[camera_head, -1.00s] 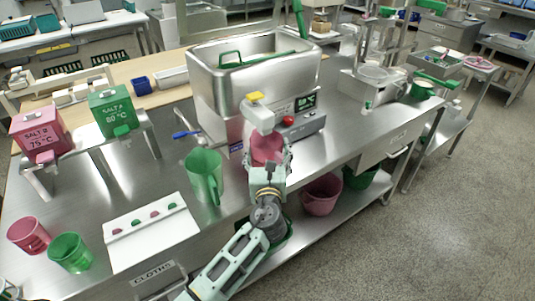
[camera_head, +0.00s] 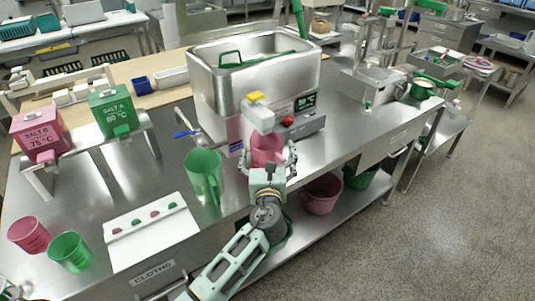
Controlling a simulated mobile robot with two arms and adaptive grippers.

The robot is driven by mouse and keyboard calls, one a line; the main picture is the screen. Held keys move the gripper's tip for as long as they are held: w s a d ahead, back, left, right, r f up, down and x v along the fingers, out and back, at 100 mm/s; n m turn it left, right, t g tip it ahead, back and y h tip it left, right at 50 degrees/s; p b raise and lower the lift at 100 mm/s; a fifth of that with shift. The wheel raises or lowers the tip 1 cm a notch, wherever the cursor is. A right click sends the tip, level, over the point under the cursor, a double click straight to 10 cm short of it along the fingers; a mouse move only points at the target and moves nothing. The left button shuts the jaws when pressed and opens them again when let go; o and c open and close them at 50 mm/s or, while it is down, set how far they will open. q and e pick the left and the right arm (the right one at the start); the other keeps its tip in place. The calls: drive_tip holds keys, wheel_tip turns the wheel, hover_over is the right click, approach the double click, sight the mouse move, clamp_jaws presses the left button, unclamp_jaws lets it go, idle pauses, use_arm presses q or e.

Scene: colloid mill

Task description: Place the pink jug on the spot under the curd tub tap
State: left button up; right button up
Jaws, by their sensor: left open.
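The pink jug (camera_head: 266,150) stands on the steel table in front of the curd tub (camera_head: 230,90), partly hidden by my left gripper and by the white and yellow device above it. My left gripper (camera_head: 268,160) is open, with its fingers spread on either side of the jug. I cannot tell whether the fingers touch it. The tub's tap with a blue handle (camera_head: 187,134) sticks out at the tub's lower left. I cannot make out the spot below it.
A green jug (camera_head: 204,174) stands left of the pink one, close to the tap. A white board (camera_head: 150,240) with small pink and green pieces and two cups, pink (camera_head: 29,235) and green (camera_head: 70,252), are at front left. A control box (camera_head: 300,122) stands behind right.

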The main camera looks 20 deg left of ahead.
use_arm(q)
drive_tip(key=v, duration=1.2)
